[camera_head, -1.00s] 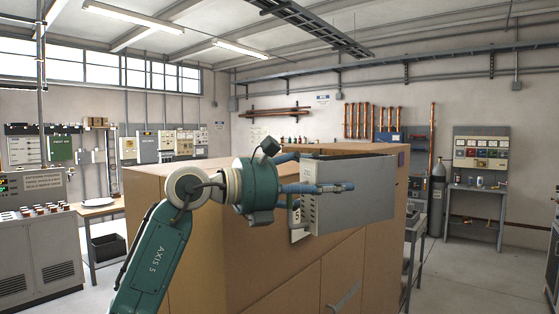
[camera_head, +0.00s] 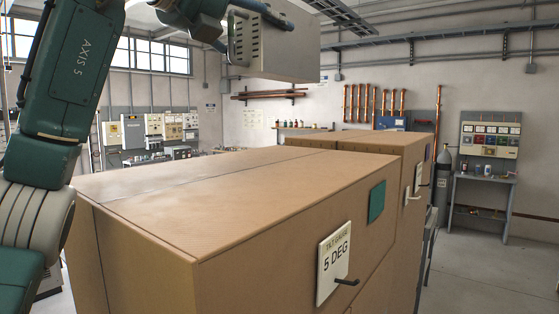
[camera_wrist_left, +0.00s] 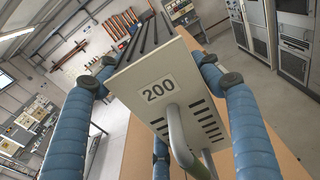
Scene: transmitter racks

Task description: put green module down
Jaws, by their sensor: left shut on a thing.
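My left gripper (camera_head: 228,32) is high at the top of the head view, its upper part cut off by the frame. It is shut on a grey, box-shaped module (camera_head: 285,50) with vent slots, held well above the brown cabinet top. In the left wrist view the blue fingers of my left gripper (camera_wrist_left: 160,82) grip the module (camera_wrist_left: 180,72) around its front plate, which carries a "200" label and a metal handle. A small dark green panel (camera_head: 377,201) is on the cabinet's front face. My right gripper is not in view.
The large brown cabinet (camera_head: 220,195) fills the middle, with a wide, bare flat top. A "5 DEG" gauge plate (camera_head: 334,262) with a dark handle is on its front. A bench with a panel (camera_head: 483,180) and a gas cylinder (camera_head: 441,180) stand at the right.

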